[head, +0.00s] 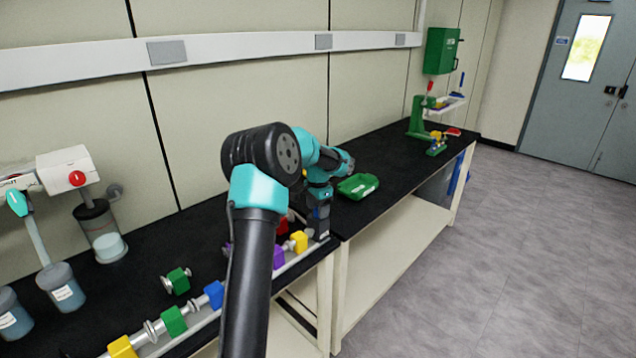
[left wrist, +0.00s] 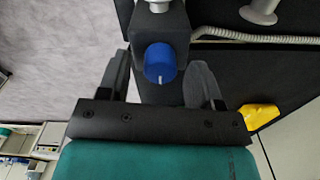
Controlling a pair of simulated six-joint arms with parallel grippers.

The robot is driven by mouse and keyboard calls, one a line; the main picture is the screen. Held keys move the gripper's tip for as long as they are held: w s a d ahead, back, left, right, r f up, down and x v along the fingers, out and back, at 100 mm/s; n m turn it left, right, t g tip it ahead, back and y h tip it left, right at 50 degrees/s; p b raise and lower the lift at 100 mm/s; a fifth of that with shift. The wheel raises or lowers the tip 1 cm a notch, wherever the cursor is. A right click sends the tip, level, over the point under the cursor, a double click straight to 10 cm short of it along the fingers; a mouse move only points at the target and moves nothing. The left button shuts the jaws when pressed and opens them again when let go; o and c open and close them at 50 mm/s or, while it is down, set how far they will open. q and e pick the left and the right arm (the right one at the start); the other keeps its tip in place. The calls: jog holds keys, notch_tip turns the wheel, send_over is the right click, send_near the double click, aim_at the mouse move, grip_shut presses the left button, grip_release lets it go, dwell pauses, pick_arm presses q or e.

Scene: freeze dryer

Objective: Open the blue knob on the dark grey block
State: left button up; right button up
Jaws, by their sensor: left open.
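The blue knob (left wrist: 160,62) sits on the face of the dark grey block (left wrist: 160,20), seen at the top middle of the left wrist view. My left gripper (left wrist: 160,82) is open, with one finger on each side of the knob. Gaps show between the knob and both fingers, and I see no contact. In the head view the arm reaches over to the right end of the valve row, where a dark block (head: 319,228) shows below the teal wrist. My right gripper is not in view.
Green (head: 174,322) and blue (head: 214,294) valves line the bench's front edge. A green tray (head: 358,186) lies on the far bench.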

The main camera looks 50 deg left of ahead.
pick_arm(q)
notch_tip(320, 180, up, 16)
jog(key=shift+r, duration=0.25)
dwell(0.6)
jog(key=w+d+f+h, duration=0.1)
jog(key=w+d+f, duration=0.2)
jog(key=d+f, duration=0.45)
jog(key=w+d+f, duration=0.2)
jog(key=d+f, duration=0.2)
jog(key=f, duration=0.7)
jog(key=s+d+f+h, duration=0.2)
jog(key=s+d+f, duration=0.1)
jog(key=d+f, duration=1.05)
jog(key=s+d+f+n, duration=0.1)
jog(key=s+d+f, duration=0.6)
jog(key=s, duration=0.4)
jog(key=s+d+f+n, duration=0.2)
jog(key=s+d+f, duration=0.5)
jog(key=s+d, duration=0.2)
jog(key=s, duration=0.2)
jog(key=shift+s+d+f+n+t+h, duration=0.15)
jog(key=shift+s+f+n+t+h, duration=0.15)
jog(key=shift+f+t+h, duration=0.1)
